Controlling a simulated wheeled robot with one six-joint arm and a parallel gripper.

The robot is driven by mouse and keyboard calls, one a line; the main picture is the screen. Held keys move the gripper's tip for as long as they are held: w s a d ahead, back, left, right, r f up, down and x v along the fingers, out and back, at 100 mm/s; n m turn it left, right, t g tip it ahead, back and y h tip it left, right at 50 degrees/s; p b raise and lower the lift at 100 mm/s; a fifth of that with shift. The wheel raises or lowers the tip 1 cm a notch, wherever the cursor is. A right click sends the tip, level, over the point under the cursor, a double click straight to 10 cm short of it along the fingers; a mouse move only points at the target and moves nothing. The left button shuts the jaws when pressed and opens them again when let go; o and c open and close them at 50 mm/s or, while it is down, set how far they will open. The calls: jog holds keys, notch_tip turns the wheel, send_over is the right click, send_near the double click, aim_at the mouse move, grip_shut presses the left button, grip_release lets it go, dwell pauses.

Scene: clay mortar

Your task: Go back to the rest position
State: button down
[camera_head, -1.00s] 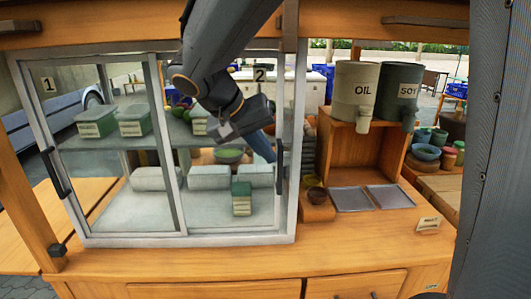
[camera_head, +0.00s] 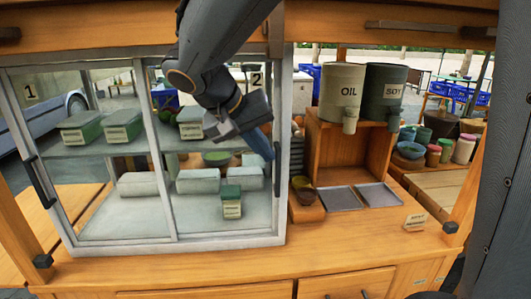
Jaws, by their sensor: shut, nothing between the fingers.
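My arm comes down from the top of the view, in front of the glass cabinet (camera_head: 165,239). My gripper (camera_head: 268,152) is at its end, near the cabinet's right door frame and its dark handle. It is shut and holds nothing that I can see. Its fingertips are small in the picture, and I cannot tell whether they touch the frame. The cabinet has two sliding panes, numbered 1 and 2.
Green-lidded boxes (camera_head: 123,127) stand on the cabinet's upper shelf, and a small one (camera_head: 231,203) on its floor. Right of it, OIL (camera_head: 343,93) and SOY (camera_head: 384,92) containers top a wooden stand (camera_head: 322,145). Metal trays (camera_head: 342,199) lie below. The front counter is mostly clear.

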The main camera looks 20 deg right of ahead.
jog(key=p+v, duration=0.4)
jog(key=v, duration=0.4)
jog(key=s+d+f+n+y+b, duration=0.1)
jog(key=s+d+f+y, duration=0.1)
jog(key=f, duration=0.6)
jog(key=s+d+f+n+g+y+b, duration=0.1)
jog(key=s+f, duration=0.3)
jog(key=f, duration=0.4)
jog(key=s+d+f+n+g+y+b, duration=0.1)
jog(key=s+d+f+y, duration=0.1)
jog(key=f, duration=0.6)
jog(key=shift+s+d+f+n+y, duration=0.2)
jog(key=shift+s+d+n+y, duration=0.2)
jog(key=shift+s+y, duration=0.35)
